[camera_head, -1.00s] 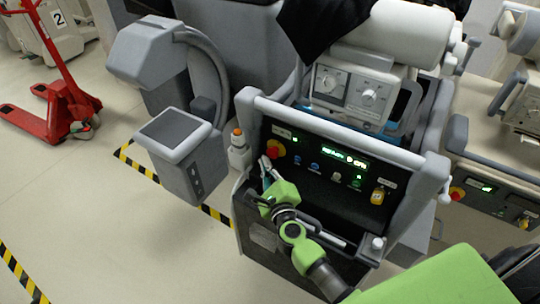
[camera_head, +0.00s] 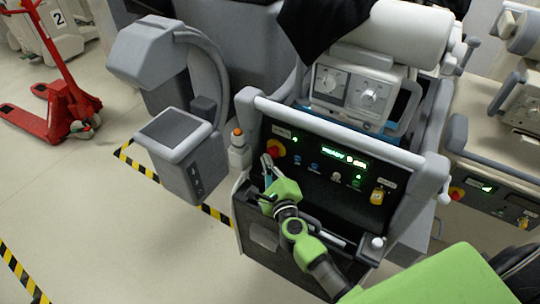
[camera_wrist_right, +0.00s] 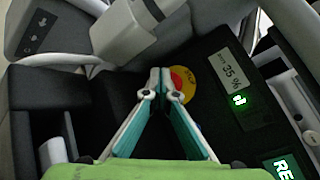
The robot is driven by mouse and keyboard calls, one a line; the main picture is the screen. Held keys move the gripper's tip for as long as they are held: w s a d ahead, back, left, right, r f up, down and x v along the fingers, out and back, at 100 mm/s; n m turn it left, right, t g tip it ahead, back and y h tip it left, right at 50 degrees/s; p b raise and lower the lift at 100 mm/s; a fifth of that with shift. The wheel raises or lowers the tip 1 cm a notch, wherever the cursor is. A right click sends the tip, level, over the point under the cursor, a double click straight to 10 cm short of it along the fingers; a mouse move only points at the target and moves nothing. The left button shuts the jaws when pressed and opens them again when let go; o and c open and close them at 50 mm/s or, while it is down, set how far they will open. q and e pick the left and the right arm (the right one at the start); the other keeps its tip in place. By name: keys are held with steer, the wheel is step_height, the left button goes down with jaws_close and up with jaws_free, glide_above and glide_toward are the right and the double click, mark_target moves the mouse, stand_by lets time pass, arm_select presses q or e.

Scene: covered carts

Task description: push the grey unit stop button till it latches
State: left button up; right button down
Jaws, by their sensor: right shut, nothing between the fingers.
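The grey unit (camera_head: 412,168) stands in the middle of the head view with a black front panel. Its stop button (camera_head: 276,148) is a red knob on a yellow ring at the panel's left end. In the right wrist view the stop button (camera_wrist_right: 181,84) is partly hidden behind the fingertips. My right gripper (camera_head: 266,160) is shut and empty, its tips just beside the button at its lower left. The right gripper also shows in the wrist view (camera_wrist_right: 160,72); whether its tips touch the button I cannot tell. My left gripper is not in view.
Beside the button are a green lit indicator, a display (camera_head: 344,156), small knobs and a yellow switch (camera_head: 377,197). An orange-tipped post (camera_head: 238,148) stands left of the panel. A second unit with a similar red button (camera_head: 457,193) is at right. A red pallet jack (camera_head: 62,105) stands far left.

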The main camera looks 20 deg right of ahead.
steer(key=shift+w+d, duration=0.15)
steer(key=shift+d, duration=0.1)
steer(key=shift+a, duration=0.1)
steer(key=shift+s+a, duration=0.55)
steer(key=shift+a, duration=0.1)
steer(key=shift+s+a+f, duration=0.1)
steer(key=shift+s+a, duration=0.2)
steer(key=shift+a, duration=0.1)
steer(key=shift+s+a, duration=0.65)
steer(key=shift+a, duration=0.15)
steer(key=shift+s+a, duration=0.6)
steer(key=shift+a, duration=0.2)
